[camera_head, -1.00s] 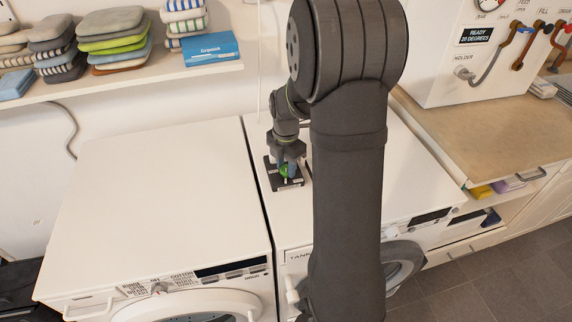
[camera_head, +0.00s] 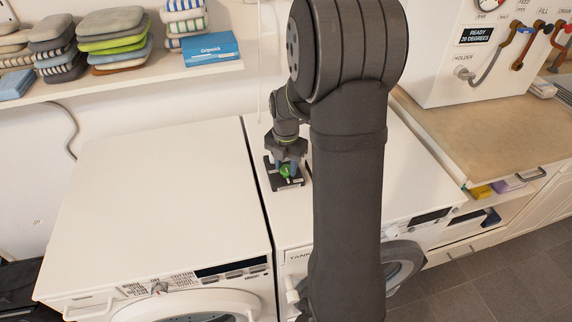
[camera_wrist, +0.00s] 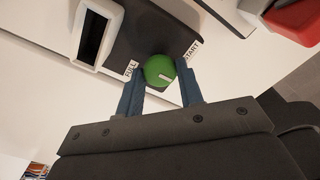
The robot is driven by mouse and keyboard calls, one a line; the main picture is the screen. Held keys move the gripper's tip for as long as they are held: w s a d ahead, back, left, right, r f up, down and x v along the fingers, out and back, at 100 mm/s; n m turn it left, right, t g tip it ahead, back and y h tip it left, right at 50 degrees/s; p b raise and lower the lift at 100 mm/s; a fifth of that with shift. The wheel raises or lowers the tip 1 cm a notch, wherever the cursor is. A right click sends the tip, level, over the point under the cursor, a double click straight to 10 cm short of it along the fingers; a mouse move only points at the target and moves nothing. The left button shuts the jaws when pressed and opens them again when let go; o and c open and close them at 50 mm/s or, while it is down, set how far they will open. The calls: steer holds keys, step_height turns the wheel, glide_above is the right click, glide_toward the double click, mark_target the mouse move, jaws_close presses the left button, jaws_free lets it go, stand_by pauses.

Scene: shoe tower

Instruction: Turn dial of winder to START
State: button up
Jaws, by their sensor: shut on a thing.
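The winder is a dark box (camera_head: 291,184) on top of a white machine; it also shows in the wrist view (camera_wrist: 150,32). Its round green dial (camera_wrist: 156,63) has a white pointer mark near its lower right rim, facing away from both labels. A FULL label (camera_wrist: 131,70) sits left of the dial and a START label (camera_wrist: 191,50) sits at its upper right. My gripper (camera_wrist: 163,80) has its blue fingers on both sides of the dial, shut on it. In the head view my gripper (camera_head: 287,168) points down onto the green dial (camera_head: 285,172).
A pale framed window (camera_wrist: 92,33) stands on the winder beside the dial. A red object (camera_wrist: 292,18) is at the wrist view's upper right. The left white machine top (camera_head: 150,195) is clear. A shelf (camera_head: 130,84) with folded cloths and a blue box (camera_head: 211,49) is behind.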

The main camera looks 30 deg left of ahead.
mark_target(286, 168)
steer(key=o, duration=1)
step_height(286, 168, up, 18)
steer(key=shift+f, duration=0.25)
step_height(286, 168, down, 18)
steer(key=shift+r, duration=0.2)
stand_by(0.4)
steer(key=shift+r, duration=0.1)
